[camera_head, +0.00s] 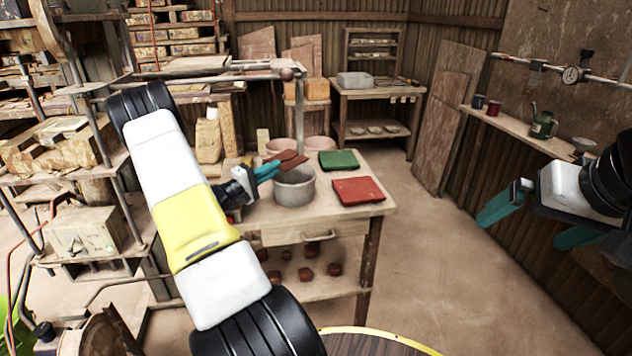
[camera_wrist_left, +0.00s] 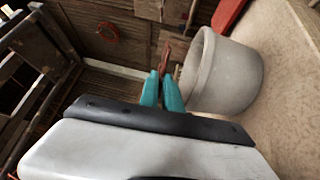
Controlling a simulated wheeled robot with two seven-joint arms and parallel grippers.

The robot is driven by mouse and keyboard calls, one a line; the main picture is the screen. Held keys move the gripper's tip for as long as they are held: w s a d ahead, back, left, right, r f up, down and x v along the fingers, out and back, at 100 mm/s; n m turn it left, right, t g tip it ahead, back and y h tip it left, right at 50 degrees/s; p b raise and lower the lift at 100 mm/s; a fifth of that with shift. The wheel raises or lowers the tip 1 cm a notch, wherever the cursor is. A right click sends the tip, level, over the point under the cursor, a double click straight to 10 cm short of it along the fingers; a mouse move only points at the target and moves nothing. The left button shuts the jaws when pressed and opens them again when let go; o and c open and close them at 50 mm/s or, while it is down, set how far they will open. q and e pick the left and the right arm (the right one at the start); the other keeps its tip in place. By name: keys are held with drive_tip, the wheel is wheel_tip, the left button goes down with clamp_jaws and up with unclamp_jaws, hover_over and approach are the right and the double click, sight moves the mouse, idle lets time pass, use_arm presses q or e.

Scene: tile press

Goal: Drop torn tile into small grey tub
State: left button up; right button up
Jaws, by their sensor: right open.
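The small grey tub (camera_head: 294,190) stands on the wooden workbench, and it also shows close up in the left wrist view (camera_wrist_left: 226,78). My left gripper (camera_head: 270,170) is shut on the torn tile (camera_head: 288,159), a reddish-brown piece held at the tub's rim, on its far left side. In the left wrist view the tile (camera_wrist_left: 167,52) shows edge-on beyond the left fingertips (camera_wrist_left: 162,88), beside the tub's wall. I cannot tell whether it touches the rim. My right gripper (camera_head: 537,222) is open and empty at the right, away from the bench.
A green tile (camera_head: 338,159) and a red tile (camera_head: 358,190) lie on the bench (camera_head: 270,230) right of the tub. Several dark red lumps lie on the lower shelf. The floor (camera_head: 440,260) to the right is clear.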

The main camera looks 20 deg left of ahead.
use_arm(q)
drive_tip(key=o, duration=0.5)
drive_tip(key=shift+c, duration=0.2)
drive_tip(key=r+v, duration=0.1)
drive_tip(key=v, duration=0.6)
drive_tip(key=shift+s+f, duration=0.35)
drive_tip(key=shift+f, duration=0.2)
drive_tip(key=shift+a, duration=0.15)
